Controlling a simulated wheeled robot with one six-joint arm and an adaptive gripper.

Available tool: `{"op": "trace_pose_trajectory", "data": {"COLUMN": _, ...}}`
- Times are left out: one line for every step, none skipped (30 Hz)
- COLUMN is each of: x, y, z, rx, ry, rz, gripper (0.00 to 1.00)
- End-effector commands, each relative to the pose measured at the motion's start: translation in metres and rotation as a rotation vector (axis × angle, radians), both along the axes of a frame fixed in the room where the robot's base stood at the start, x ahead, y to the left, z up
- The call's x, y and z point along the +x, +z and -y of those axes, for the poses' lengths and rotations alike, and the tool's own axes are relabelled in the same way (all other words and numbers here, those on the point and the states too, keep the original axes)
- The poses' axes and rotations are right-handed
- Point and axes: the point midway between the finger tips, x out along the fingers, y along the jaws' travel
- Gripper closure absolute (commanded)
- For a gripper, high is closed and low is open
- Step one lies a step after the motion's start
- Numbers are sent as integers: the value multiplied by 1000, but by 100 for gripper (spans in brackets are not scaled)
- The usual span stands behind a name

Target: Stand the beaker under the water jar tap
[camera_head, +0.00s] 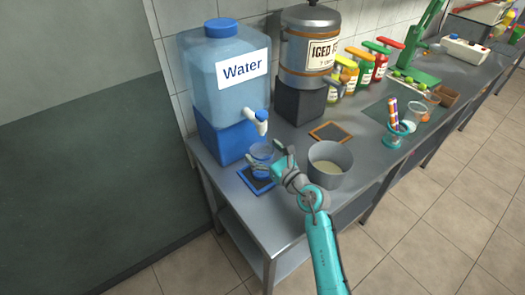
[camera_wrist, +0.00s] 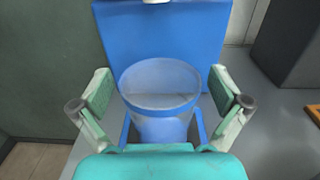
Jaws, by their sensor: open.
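The water jar (camera_head: 228,80) is a blue-capped clear tank labelled "Water" on a blue stand (camera_head: 222,138). Its white tap (camera_head: 260,124) juts out at the lower front. The clear beaker (camera_head: 262,151) stands upright below the tap, on or over a blue-framed dark mat (camera_head: 256,180). In the wrist view the beaker (camera_wrist: 160,88) sits between the fingers, in front of the blue stand (camera_wrist: 160,40). My gripper (camera_wrist: 160,98) is open, with a visible gap on each side of the beaker. In the head view my gripper (camera_head: 268,160) partly covers the beaker.
A grey pot (camera_head: 329,165) stands close to the right of my gripper. An iced tea dispenser (camera_head: 309,45) on a dark stand is behind it, with an orange-framed mat (camera_head: 330,132) in front. Bottles, a straw holder (camera_head: 396,133) and a green press are farther right.

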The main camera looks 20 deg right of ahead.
Motion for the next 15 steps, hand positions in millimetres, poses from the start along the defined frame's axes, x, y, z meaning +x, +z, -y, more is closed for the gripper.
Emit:
{"op": "trace_pose_trajectory", "data": {"x": 0, "y": 2, "z": 0, "rx": -1, "ry": 0, "rz": 1, "gripper": 1}}
{"op": "trace_pose_trajectory", "data": {"x": 0, "y": 3, "z": 0, "rx": -1, "ry": 0, "rz": 1, "gripper": 1}}
{"op": "trace_pose_trajectory", "data": {"x": -1, "y": 5, "z": 1, "rx": 0, "ry": -1, "rz": 1, "gripper": 1}}
{"op": "trace_pose_trajectory", "data": {"x": -4, "y": 4, "z": 2, "rx": 0, "ry": -2, "rz": 0, "gripper": 1}}
{"op": "trace_pose_trajectory", "data": {"x": -8, "y": 3, "z": 3, "rx": 1, "ry": -2, "rz": 0, "gripper": 1}}
{"op": "trace_pose_trajectory", "data": {"x": -13, "y": 3, "z": 5, "rx": 1, "ry": -2, "rz": 0, "gripper": 1}}
{"op": "trace_pose_trajectory", "data": {"x": -18, "y": 3, "z": 7, "rx": 1, "ry": -2, "rz": 0, "gripper": 1}}
{"op": "trace_pose_trajectory", "data": {"x": -23, "y": 3, "z": 8, "rx": 1, "ry": -2, "rz": -1, "gripper": 1}}
{"op": "trace_pose_trajectory", "data": {"x": -30, "y": 3, "z": 11, "rx": 0, "ry": -2, "rz": -1, "gripper": 1}}
{"op": "trace_pose_trajectory", "data": {"x": -36, "y": 3, "z": 14, "rx": 0, "ry": -3, "rz": -1, "gripper": 1}}
{"op": "trace_pose_trajectory", "data": {"x": -42, "y": 2, "z": 16, "rx": 1, "ry": -3, "rz": -1, "gripper": 1}}
{"op": "trace_pose_trajectory", "data": {"x": -50, "y": 3, "z": 18, "rx": 1, "ry": -3, "rz": -1, "gripper": 1}}
{"op": "trace_pose_trajectory", "data": {"x": -56, "y": 2, "z": 20, "rx": 2, "ry": -3, "rz": -2, "gripper": 1}}
{"op": "trace_pose_trajectory", "data": {"x": -62, "y": 3, "z": 22, "rx": 1, "ry": -3, "rz": 0, "gripper": 1}}
{"op": "trace_pose_trajectory", "data": {"x": -69, "y": 2, "z": 25, "rx": 0, "ry": -4, "rz": -2, "gripper": 1}}
